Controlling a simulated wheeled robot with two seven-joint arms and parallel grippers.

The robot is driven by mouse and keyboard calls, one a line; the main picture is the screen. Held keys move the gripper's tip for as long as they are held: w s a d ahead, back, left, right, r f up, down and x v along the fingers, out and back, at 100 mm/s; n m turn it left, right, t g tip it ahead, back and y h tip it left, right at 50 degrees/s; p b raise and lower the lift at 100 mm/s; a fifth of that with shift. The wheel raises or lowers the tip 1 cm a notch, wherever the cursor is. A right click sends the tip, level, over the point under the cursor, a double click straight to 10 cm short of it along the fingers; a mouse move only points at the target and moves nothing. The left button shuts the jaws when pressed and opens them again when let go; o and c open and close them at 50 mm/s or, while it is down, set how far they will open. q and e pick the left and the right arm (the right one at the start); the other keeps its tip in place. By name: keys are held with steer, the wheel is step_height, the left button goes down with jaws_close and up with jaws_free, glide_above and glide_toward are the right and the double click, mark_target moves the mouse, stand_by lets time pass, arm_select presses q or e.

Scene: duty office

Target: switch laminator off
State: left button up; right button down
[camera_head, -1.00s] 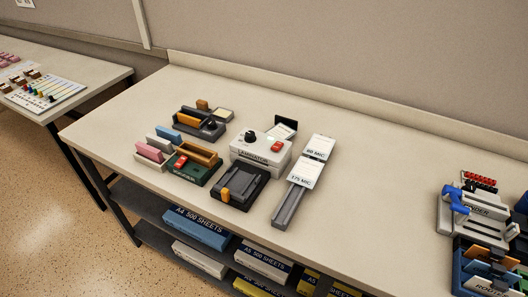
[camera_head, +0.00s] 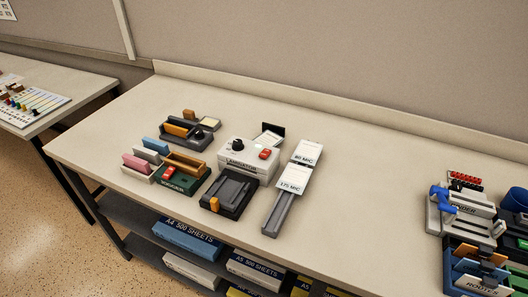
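The laminator (camera_head: 244,163) is a white box labelled LAMINATOR, standing on the light bench near the middle of the view. On its top are a round black knob (camera_head: 238,145) at the left and a red rocker switch (camera_head: 265,154) at the right. Which way the rocker is tipped is too small to tell. A dark plate with a pale card (camera_head: 270,137) stands at its back. Neither of my grippers is in view.
A black device with an orange tab (camera_head: 214,204) sits in front of the laminator. A green-based jogger (camera_head: 180,183) is left of it, and a grey rail with labelled pouches (camera_head: 293,180) is right. The bench (camera_head: 365,180) is clear between the rail and the binder (camera_head: 465,210).

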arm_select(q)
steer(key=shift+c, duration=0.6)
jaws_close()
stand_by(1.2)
